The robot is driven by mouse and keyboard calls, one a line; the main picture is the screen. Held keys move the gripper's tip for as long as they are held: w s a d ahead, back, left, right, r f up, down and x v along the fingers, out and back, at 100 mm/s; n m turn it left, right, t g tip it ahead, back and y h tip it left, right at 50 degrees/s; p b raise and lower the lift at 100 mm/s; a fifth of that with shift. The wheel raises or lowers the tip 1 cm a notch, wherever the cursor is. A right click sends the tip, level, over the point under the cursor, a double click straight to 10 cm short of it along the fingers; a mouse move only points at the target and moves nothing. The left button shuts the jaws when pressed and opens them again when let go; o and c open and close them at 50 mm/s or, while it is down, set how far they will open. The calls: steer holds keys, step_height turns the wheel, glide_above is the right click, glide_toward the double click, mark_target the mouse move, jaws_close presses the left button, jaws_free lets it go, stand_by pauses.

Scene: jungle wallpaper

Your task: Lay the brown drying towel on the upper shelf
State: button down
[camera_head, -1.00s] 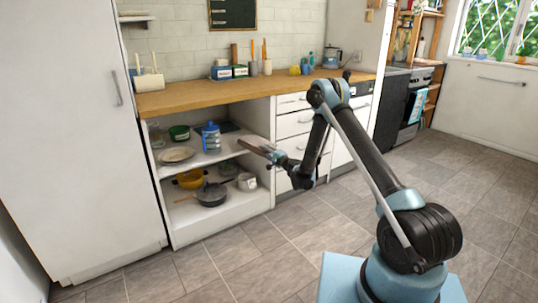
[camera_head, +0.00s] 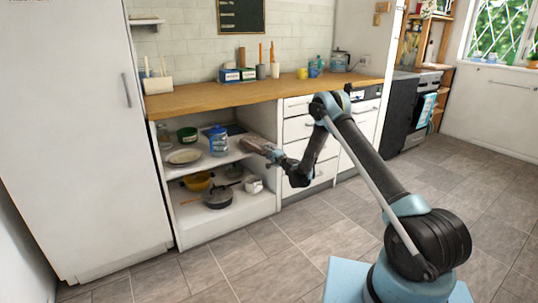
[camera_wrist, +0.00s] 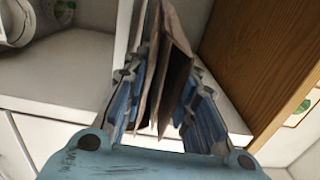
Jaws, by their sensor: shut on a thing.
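My gripper (camera_head: 262,149) is shut on the brown drying towel (camera_head: 251,143) at the right side of the open cabinet. In the wrist view the towel (camera_wrist: 172,45) is a folded brown cloth standing between the blue-grey fingers (camera_wrist: 160,100). The upper shelf (camera_head: 197,169) is white and carries a plate (camera_head: 184,156), a green bowl (camera_head: 187,134) and a blue-lidded jar (camera_head: 218,140). The towel is to the right of the jar, close to the shelf's right end. I cannot tell whether it touches the shelf.
The lower shelf holds a yellow pot (camera_head: 197,181), a dark lidded pan (camera_head: 217,197) and a white pot (camera_head: 253,185). A wooden counter (camera_head: 215,93) overhangs the cabinet. White drawers (camera_head: 299,128) stand to its right. The upper shelf's front middle looks bare.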

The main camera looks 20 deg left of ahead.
steer(key=shift+w+a+f, duration=0.35)
steer(key=shift+w+a, duration=0.45)
steer(key=shift+a, duration=0.15)
steer(key=shift+w+a+f, duration=0.3)
steer(key=shift+w+a, duration=0.5)
steer(key=shift+a, duration=0.2)
steer(key=shift+w+a+f, duration=0.35)
steer(key=shift+w+a, duration=0.45)
steer(key=shift+a, duration=0.15)
steer(key=c, duration=1.2)
jaws_free()
steer(key=shift+d, duration=0.1)
steer(key=shift+v, duration=3.9)
steer(key=shift+s+r, duration=0.1)
steer(key=shift+s, duration=0.05)
